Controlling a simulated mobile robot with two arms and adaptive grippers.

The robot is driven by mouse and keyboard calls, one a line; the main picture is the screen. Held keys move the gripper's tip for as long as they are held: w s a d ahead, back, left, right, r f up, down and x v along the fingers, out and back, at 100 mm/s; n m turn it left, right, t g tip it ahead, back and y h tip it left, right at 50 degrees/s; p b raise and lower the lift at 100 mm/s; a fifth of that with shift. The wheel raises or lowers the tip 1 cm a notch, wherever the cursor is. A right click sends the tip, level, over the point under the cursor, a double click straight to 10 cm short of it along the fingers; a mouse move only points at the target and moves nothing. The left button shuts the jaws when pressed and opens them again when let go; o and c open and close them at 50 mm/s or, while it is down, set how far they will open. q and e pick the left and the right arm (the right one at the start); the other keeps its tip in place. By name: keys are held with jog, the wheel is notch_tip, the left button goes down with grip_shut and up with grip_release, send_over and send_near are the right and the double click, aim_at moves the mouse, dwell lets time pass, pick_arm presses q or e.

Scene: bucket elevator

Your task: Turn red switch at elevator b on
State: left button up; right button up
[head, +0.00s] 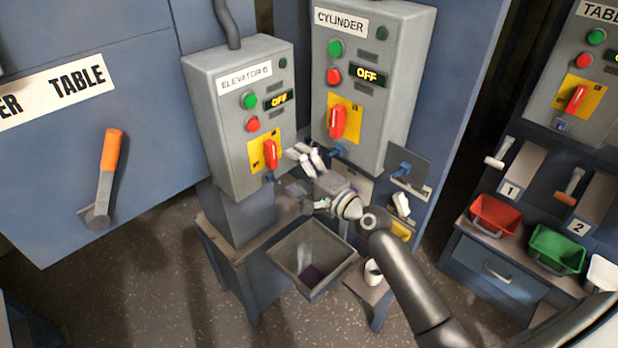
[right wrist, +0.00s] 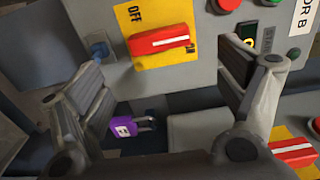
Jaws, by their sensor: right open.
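The grey elevator B box (head: 215,120) stands left of the cylinder box in the head view. Its red switch (head: 271,155) sits on a yellow plate (head: 256,157); the display above reads OFF. In the right wrist view the red switch (right wrist: 158,41) lies crosswise on its yellow plate (right wrist: 150,15), beside the word OFF. My right gripper (head: 306,160) is just right of the switch in the head view. In the right wrist view its two fingers (right wrist: 165,95) are spread, empty, and apart from the switch. My left gripper is not in view.
The cylinder box (head: 392,75) has a similar red switch (head: 338,122) close by. A blue hasp (right wrist: 100,48) sits beside the elevator plate, and a purple padlock (right wrist: 124,127) lies below. Red (head: 495,215) and green (head: 556,250) bins stand right.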

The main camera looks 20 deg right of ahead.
jog(key=v, duration=0.4)
jog(key=shift+s+d, duration=0.1)
jog(key=shift+s, duration=0.2)
jog(key=s+d+f+n+g+h+b, duration=0.15)
jog(key=s+f+n+g, duration=0.35)
jog(key=f, duration=1.4)
jog(key=s+f+n+g+h, duration=0.1)
jog(key=s+f+g+h, duration=0.4)
jog(key=f, duration=1.5)
jog(key=s+a+f+n+g, duration=0.1)
jog(key=s+f+n, duration=0.2)
jog(key=s+f, duration=0.65)
jog(key=s+f+n+g, duration=0.15)
jog(key=s+f, duration=0.45)
jog(key=s, duration=0.6)
jog(key=s+f+n+g, duration=0.1)
jog(key=s+f+n, duration=0.2)
jog(key=s, duration=0.6)
jog(key=s+a+f+n+g, duration=0.1)
jog(key=s+f+n+g, duration=0.1)
jog(key=s, duration=0.7)
jog(key=shift+a+f+n+b, duration=0.3)
jog(key=shift+f+n+b, duration=0.1)
jog(key=shift+f+n, duration=0.3)
